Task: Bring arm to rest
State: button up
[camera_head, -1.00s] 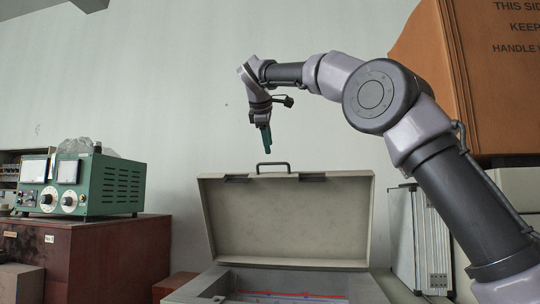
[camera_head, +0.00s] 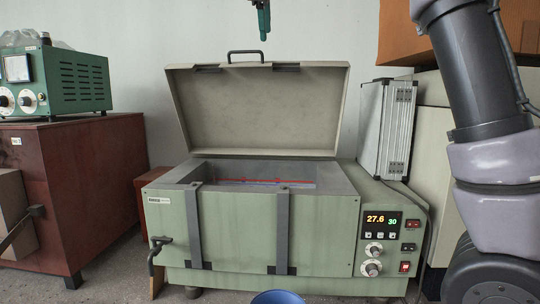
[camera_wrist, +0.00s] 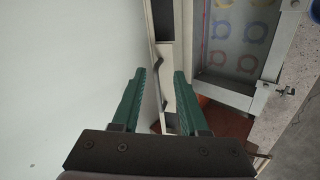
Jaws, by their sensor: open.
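My gripper (camera_head: 263,22) shows at the top edge of the head view, above and behind the raised lid of a green bath machine. In the wrist view my gripper (camera_wrist: 157,88) has its two green fingers apart with nothing between them. The lid handle and part of the lid lie beyond the fingers there. The bath machine (camera_head: 240,235) stands on the bench with its lid (camera_head: 260,108) open. Red and blue rings (camera_wrist: 240,40) show in its tank in the wrist view. Most of my arm is out of the head view.
A green instrument with dials (camera_head: 70,82) sits on a red-brown cabinet (camera_head: 85,175) at the left. A silver case (camera_head: 390,130) stands right of the lid. An orange-brown carton (camera_head: 400,35) is at the upper right. A blue bowl (camera_head: 277,297) is at the bottom edge.

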jog(key=s+d+f+m+g, duration=0.1)
jog(key=s+d+f+m, duration=0.25)
jog(key=d, duration=0.25)
jog(key=s+d+f+m+y, duration=0.1)
jog(key=s+d+f+m, duration=0.2)
jog(key=d, duration=0.4)
jog(key=s+d+f+m+g, duration=0.1)
jog(key=s+d+f+m, duration=0.1)
jog(key=s+d+f, duration=0.3)
jog(key=s+d+f+m, duration=0.4)
jog(key=s+f+m, duration=0.1)
jog(key=s+f, duration=0.3)
jog(key=s+d+f+m+y, duration=0.1)
jog(key=s+d+f+m, duration=0.3)
jog(key=s+f, duration=0.4)
jog(key=shift+s+d+m, duration=0.35)
jog(key=shift+d+m, duration=0.05)
jog(key=shift+m, duration=0.45)
